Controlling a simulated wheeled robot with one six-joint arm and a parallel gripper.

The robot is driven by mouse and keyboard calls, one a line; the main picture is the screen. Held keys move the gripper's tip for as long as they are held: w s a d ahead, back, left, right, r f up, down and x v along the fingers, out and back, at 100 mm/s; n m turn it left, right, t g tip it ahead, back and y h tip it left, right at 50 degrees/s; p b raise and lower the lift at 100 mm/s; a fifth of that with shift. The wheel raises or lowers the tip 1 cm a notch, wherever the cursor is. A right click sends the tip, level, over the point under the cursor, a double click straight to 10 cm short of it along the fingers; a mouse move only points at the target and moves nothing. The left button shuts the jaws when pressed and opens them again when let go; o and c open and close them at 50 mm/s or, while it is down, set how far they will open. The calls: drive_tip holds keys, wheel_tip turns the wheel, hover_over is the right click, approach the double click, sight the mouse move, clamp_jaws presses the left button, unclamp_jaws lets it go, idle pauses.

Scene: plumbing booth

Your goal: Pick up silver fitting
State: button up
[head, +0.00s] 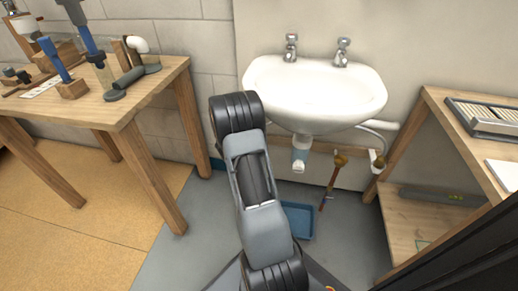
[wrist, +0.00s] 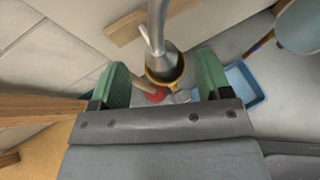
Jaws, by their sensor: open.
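My gripper (wrist: 163,72) is open in the wrist view, with a green finger pad on each side. A silver-grey piece with a flared, cup-like end and a yellow-brass rim (wrist: 165,66) shows between the fingers. It looks like the silver fitting, but I cannot be sure. A thin grey pipe runs up from it to the top edge. I cannot tell its depth, or whether the fingers touch it. In the head view my arm hides the gripper, and I cannot make out this fitting there.
A white sink (head: 315,92) hangs on the wall, with its waste (head: 300,152) below. A blue tray (head: 298,220) lies on the grey floor and shows in the wrist view (wrist: 246,84). A workbench (head: 135,105) with tools stands left; wooden shelving (head: 440,125) stands right.

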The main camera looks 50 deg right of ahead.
drive_tip(key=b+x, duration=0.2)
drive_tip(key=x, duration=0.3)
drive_tip(key=shift+f, duration=0.15)
drive_tip(key=shift+w+d+f+b, duration=0.1)
drive_tip(key=shift+d+b, duration=0.2)
drive_tip(key=shift+d, duration=0.15)
drive_tip(key=c, duration=1.1)
